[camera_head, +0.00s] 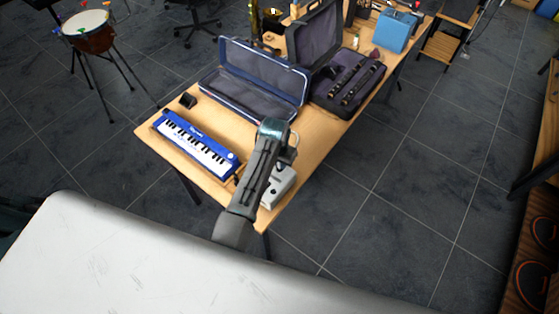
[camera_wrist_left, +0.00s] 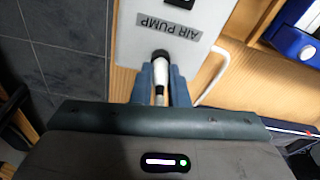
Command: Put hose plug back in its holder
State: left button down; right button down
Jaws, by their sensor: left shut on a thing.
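In the left wrist view, my left gripper (camera_wrist_left: 161,76) has its two blue-grey fingers closed on the hose plug (camera_wrist_left: 160,70), a pale piece with a dark end. The plug's dark end lies over the near edge of a light grey box labelled AIR PUMP (camera_wrist_left: 140,40). I cannot tell whether it touches the box or sits in a holder there. A white hose (camera_wrist_left: 213,77) curves beside the box. In the head view, my left arm hides the plug and fingertips; the air pump (camera_head: 281,186) shows at the table's near corner. My right gripper is not in view.
A blue keyboard instrument (camera_head: 197,143) lies left of the pump on the wooden table (camera_head: 150,140). Behind are an open blue case (camera_head: 258,82), a dark case with clarinet-like parts (camera_head: 347,84) and a blue box (camera_head: 396,31).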

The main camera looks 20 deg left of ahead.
pick_arm(q)
jog(key=c, duration=1.4)
grip_release()
jog(key=shift+o, duration=0.3)
